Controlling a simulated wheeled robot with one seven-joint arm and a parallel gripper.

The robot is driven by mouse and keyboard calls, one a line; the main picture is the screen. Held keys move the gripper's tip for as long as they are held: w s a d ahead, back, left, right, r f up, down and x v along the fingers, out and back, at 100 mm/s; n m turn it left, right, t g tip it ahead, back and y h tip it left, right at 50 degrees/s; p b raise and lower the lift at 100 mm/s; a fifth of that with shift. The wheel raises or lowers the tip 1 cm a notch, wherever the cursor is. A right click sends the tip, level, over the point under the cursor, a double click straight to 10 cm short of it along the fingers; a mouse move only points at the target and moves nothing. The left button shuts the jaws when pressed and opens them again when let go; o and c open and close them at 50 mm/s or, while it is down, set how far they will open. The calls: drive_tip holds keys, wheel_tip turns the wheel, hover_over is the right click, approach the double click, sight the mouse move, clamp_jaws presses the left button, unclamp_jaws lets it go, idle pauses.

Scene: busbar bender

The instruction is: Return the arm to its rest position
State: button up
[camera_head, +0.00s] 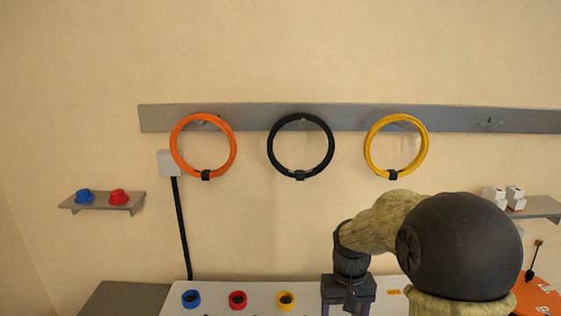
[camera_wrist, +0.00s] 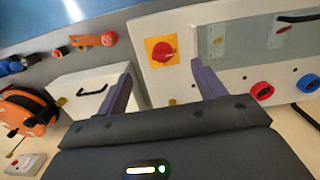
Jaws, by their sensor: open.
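My arm reaches in from the lower right of the head view, with its dark wrist (camera_head: 348,288) above the white machine top (camera_head: 262,291). My gripper (camera_wrist: 162,66) shows in the wrist view with its two purple-grey fingers apart and nothing between them. Beyond the fingers is a white panel with a red rotary switch (camera_wrist: 162,50) on a yellow plate. The fingertips appear apart from the panel, though the exact gap is hard to judge.
Orange (camera_head: 175,145), black (camera_head: 271,146) and yellow (camera_head: 425,146) coils hang from a wall rail (camera_head: 255,112). A left shelf (camera_head: 102,205) holds blue and red parts; a right shelf (camera_head: 541,208) holds white blocks. A white box (camera_wrist: 88,105) with a black handle stands left in the wrist view.

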drive_tip(key=s+f+t, duration=0.2)
drive_tip(key=s+t, duration=0.1)
drive_tip(key=s, duration=0.9)
drive_tip(key=shift+d+f, duration=0.15)
drive_tip(key=shift+d, duration=0.25)
drive_tip(key=shift+w, duration=0.1)
